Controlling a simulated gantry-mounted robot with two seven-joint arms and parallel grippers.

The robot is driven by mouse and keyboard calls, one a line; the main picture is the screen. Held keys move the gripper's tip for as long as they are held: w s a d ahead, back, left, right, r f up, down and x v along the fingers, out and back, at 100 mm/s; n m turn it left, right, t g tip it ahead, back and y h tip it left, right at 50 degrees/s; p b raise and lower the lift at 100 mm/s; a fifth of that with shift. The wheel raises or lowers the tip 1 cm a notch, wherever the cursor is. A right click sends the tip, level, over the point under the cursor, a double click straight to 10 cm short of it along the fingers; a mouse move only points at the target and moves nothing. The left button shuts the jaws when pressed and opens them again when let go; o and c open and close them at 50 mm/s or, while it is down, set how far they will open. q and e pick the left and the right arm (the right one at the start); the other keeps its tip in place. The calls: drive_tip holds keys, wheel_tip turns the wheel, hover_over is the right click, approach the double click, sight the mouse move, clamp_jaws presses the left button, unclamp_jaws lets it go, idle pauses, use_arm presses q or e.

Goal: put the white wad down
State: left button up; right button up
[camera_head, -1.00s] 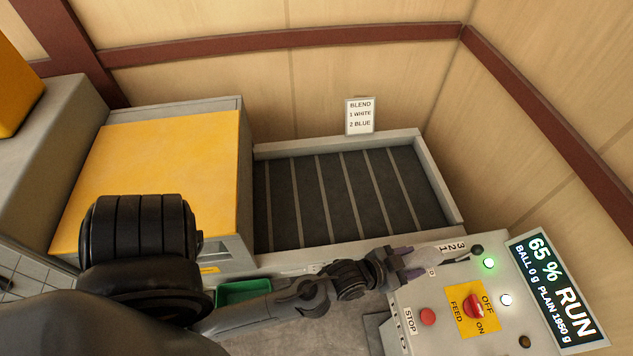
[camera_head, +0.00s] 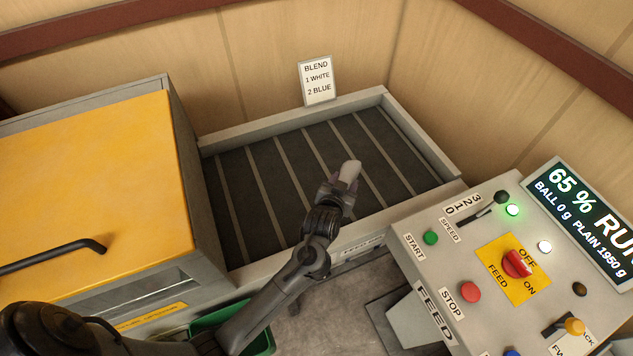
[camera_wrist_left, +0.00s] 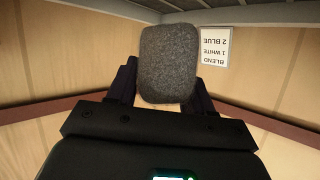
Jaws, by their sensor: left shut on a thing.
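My left gripper (camera_head: 341,192) is shut on the white wad (camera_head: 350,170), a small pale, rounded block. In the head view the gripper and wad are over the dark slatted conveyor bed (camera_head: 262,185), towards its right half. I cannot tell how high above the slats the wad is. In the left wrist view the wad (camera_wrist_left: 168,60) looks grey and shaded between the two dark fingers. My right gripper is not in view.
A low pale rim (camera_head: 270,125) surrounds the bed. A yellow-lidded machine (camera_head: 90,195) stands left. The control panel (camera_head: 455,265) with buttons and a speed lever is at right. A blend sign (camera_head: 318,80) stands behind. A green bin (camera_head: 262,343) is below.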

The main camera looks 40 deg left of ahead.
use_arm(q)
drive_tip(key=w+f+b, duration=0.4)
drive_tip(key=w+b, duration=0.1)
drive_tip(key=b, duration=0.4)
hover_over(315, 190)
drive_tip(key=s+d, duration=0.2)
drive_tip(key=s, duration=0.1)
wheel_tip(315, 190, down, 6)
drive_tip(key=shift+n+y, duration=0.4)
drive_tip(key=shift+f+b, duration=0.7)
drive_tip(key=shift+f, duration=1.5)
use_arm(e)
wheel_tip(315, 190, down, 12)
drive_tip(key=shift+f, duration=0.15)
use_arm(q)
drive_tip(key=shift+f, duration=0.6)
drive_tip(key=o, duration=1.1)
drive_tip(key=shift+o, duration=0.2)
